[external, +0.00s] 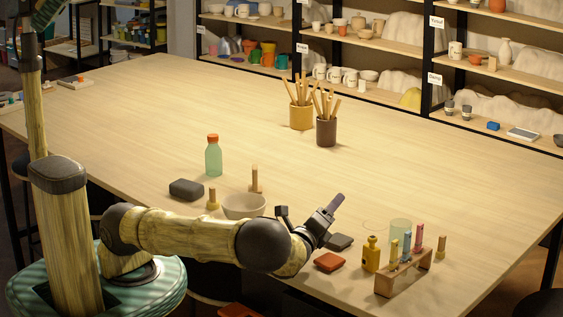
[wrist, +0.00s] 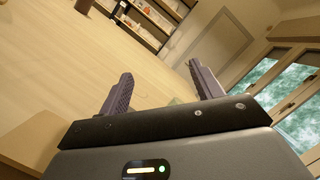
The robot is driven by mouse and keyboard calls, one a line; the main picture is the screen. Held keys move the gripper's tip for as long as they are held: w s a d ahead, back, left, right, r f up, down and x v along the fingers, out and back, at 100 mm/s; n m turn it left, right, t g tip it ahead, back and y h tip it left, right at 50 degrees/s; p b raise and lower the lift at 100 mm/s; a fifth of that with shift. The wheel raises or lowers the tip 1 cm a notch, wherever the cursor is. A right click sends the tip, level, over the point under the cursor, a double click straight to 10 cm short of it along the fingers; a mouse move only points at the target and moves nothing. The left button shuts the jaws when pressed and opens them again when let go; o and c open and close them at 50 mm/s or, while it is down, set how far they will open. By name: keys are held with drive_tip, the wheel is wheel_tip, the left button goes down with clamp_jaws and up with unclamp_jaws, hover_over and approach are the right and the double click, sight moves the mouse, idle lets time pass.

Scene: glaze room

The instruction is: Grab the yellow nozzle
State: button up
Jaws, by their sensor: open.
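A small wooden rack (external: 385,285) stands near the front right of the table in the external view. It holds upright slim pieces: a yellow one (external: 394,252), taken as the yellow nozzle, a blue one (external: 406,246) and a pink one (external: 419,239). My gripper (external: 334,206) is above the table, to the left of the rack and apart from it. In the wrist view my gripper (wrist: 162,86) has its fingers wide apart, and no nozzle can be made out there.
A yellow bottle (external: 371,257) and a clear greenish glass (external: 400,229) stand beside the rack. A wooden peg (external: 441,246) is to its right. A red-brown block (external: 329,262) and a bowl (external: 244,206) are further left.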

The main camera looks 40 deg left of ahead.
sight(369, 252)
drive_tip(key=s+d+f+m+h, duration=0.1)
drive_tip(key=s+d+m, duration=0.1)
drive_tip(key=s+d+f+m+h, duration=0.1)
drive_tip(key=s+m, duration=0.1)
drive_tip(key=s+d+f+m+h, duration=0.1)
drive_tip(key=s+d+m+h, duration=0.1)
drive_tip(key=m, duration=0.1)
drive_tip(key=shift+s+d+g, duration=0.3)
drive_tip(key=shift+d, duration=0.05)
drive_tip(key=s+d+f+m+h, duration=0.1)
drive_tip(key=s+m, duration=0.1)
drive_tip(key=s+d+f+m+g+h, duration=0.1)
drive_tip(key=s+m, duration=0.2)
drive_tip(key=s+d+f+m+h, duration=0.1)
drive_tip(key=s+m+h, duration=0.1)
drive_tip(key=shift+s+d+m+p, duration=0.15)
drive_tip(key=shift+d+m+p, duration=0.15)
drive_tip(key=shift+d+p, duration=0.05)
drive_tip(key=shift+s+d+f+m+g, duration=0.1)
drive_tip(key=shift+s+f+m+g, duration=0.2)
drive_tip(key=shift+m, duration=0.2)
drive_tip(key=shift+r, duration=0.1)
drive_tip(key=p+x, duration=0.3)
drive_tip(key=x, duration=0.8)
drive_tip(key=shift+w+d+r, duration=0.1)
drive_tip(key=shift+w, duration=0.1)
drive_tip(key=shift+w+d, duration=0.1)
drive_tip(key=shift+w, duration=0.25)
